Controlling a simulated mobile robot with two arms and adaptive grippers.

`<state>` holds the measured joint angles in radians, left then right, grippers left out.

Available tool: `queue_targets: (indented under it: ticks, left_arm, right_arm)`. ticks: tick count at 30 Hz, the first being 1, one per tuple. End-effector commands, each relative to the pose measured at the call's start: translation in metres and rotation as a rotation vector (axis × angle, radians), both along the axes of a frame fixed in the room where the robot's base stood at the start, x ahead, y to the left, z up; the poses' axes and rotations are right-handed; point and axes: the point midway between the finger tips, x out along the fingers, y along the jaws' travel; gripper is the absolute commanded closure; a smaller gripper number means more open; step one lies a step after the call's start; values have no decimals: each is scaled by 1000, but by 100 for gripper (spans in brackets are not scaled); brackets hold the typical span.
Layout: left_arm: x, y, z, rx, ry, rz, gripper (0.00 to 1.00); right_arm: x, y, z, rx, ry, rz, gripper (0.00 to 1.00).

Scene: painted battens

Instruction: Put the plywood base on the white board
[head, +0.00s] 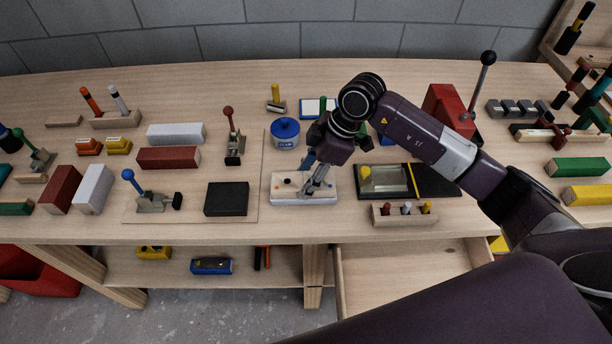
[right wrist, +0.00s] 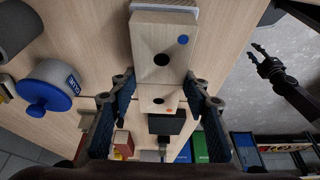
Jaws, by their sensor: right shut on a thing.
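The plywood base (head: 284,185) is a pale wooden plate with dark holes, an orange dot and a blue dot; it also shows in the right wrist view (right wrist: 147,62). My right gripper (head: 317,184) comes down over its middle and is shut on it, with blue-padded fingers on either side in the right wrist view (right wrist: 159,88). The white board (head: 304,202) shows as a white edge along the front, under the base. I cannot tell whether the two touch. My left gripper (right wrist: 262,58) is open and empty over the floor in the right wrist view.
A blue jar (head: 285,133) stands behind the board. A dark block (head: 227,198) lies to its left, a glass-topped box (head: 392,180) close to its right. A rack with small pegs (head: 404,215) is at front right. An open drawer (head: 400,262) juts out below.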

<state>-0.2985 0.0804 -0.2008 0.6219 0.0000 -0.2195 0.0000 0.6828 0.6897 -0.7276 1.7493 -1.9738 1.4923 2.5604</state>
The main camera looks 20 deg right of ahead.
Motion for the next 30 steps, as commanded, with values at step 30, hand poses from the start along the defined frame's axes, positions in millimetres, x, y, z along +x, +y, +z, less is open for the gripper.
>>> queue_targets:
  ticks: [30]
  left_arm:
    - [-3,0,-23,0,5,1,68]
  right_arm:
    - [-8,-35,84,-1,-5,-1,39]
